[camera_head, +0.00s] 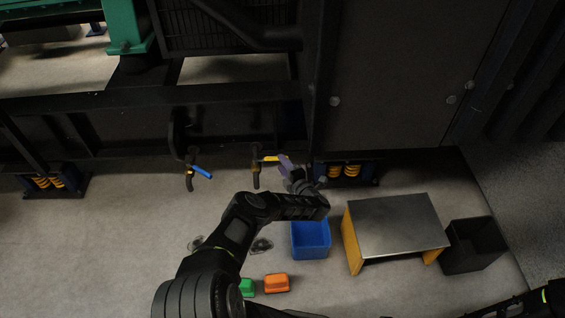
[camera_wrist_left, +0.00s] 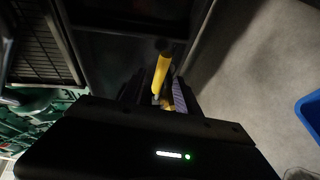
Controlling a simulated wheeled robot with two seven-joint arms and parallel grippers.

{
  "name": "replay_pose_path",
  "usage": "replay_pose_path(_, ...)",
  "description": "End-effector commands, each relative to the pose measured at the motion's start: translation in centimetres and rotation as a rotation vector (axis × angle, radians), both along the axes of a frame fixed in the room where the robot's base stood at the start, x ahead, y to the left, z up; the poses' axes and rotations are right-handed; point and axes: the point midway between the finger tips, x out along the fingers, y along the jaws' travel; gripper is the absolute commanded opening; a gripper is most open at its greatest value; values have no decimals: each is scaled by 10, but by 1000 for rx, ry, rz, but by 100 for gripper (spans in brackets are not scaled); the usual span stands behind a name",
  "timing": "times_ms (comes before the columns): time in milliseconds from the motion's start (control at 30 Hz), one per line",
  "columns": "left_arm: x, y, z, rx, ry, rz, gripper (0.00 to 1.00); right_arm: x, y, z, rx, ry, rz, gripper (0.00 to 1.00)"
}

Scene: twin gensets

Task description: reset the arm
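My left arm comes in from the lower left, and its gripper (camera_head: 288,168) is at the yellow valve handle (camera_head: 270,159) on the dark skid. In the left wrist view the yellow handle (camera_wrist_left: 161,72) lies between the fingers of the left gripper (camera_wrist_left: 160,92), with a gap beside it. The gripper looks open; whether a finger touches the handle is unclear. One finger shows a purple pad. A dark link of my right arm (camera_head: 535,301) shows at the lower right; its gripper is out of view.
A blue-handled valve (camera_head: 201,172) is left of the yellow one. On the floor are a blue bin (camera_head: 311,252), a metal-topped stand (camera_head: 397,225), a black bin (camera_head: 480,258), an orange block (camera_head: 276,283) and a green block (camera_head: 247,288). The floor at left is mostly clear.

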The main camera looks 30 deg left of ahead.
Motion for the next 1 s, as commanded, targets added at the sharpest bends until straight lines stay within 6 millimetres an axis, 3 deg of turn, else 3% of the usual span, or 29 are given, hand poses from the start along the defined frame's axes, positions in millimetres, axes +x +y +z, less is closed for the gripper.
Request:
replay_pose_path(400, 2, -2, 1, -1, 1, -7, 38, 0, 0, 0, 0, -1, -1, 36)
replay_pose_path(567, 19, -25, 6, -7, 19, -91, 38, 0, 0, 0, 0, -1, -1, 36)
replay_pose_path(667, 41, -59, 14, -13, 48, -212, 38, 0, 0, 0, 0, -1, -1, 36)
replay_pose_path(767, 64, -116, 24, -14, 102, -405, 38, 0, 0, 0, 0, -1, -1, 36)
replay_pose_path(833, 73, -170, 30, -4, 165, -583, 38, 0, 0, 0, 0, -1, -1, 36)
replay_pose_path(933, 64, -251, 33, 30, 287, -866, 38, 0, 0, 0, 0, -1, -1, 36)
replay_pose_path(1000, 39, -303, 30, 64, 394, -1067, 38, 0, 0, 0, 0, -1, -1, 36)
